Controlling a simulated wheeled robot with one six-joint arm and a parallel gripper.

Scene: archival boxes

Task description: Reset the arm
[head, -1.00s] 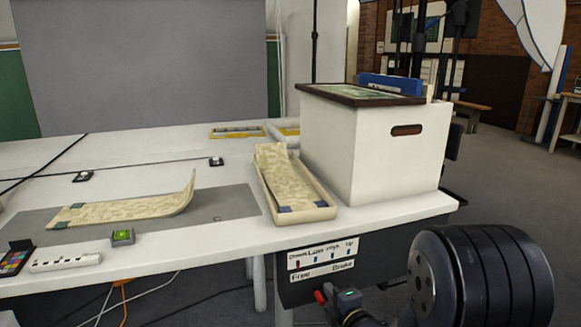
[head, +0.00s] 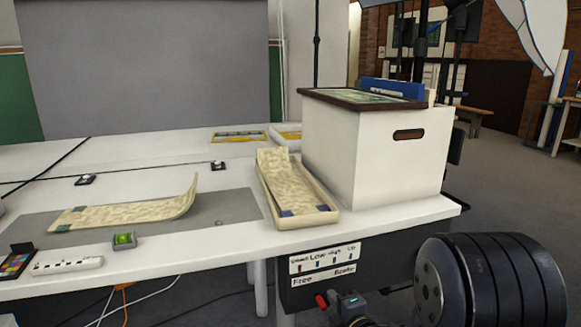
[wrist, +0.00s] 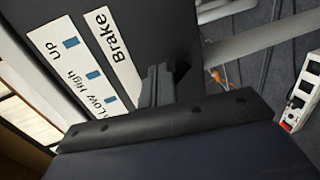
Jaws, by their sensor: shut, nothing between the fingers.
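My gripper shows in the wrist view (wrist: 158,85) as dark fingers held together, shut with nothing between them. It is near the table's black control panel (wrist: 88,62), whose white labels read "UP", "High", "LOW" and "Brake". I cannot tell whether it touches the panel. The same labelled panel (head: 323,264) hangs under the front edge of the table there.
The white table (head: 190,250) bears a large white box (head: 395,165) with a framed picture (head: 362,97) on top. Left of it are an open shallow box (head: 292,190), a curled strip (head: 125,215) on a grey mat (head: 235,207) and a power strip (head: 68,266). Cables hang below.

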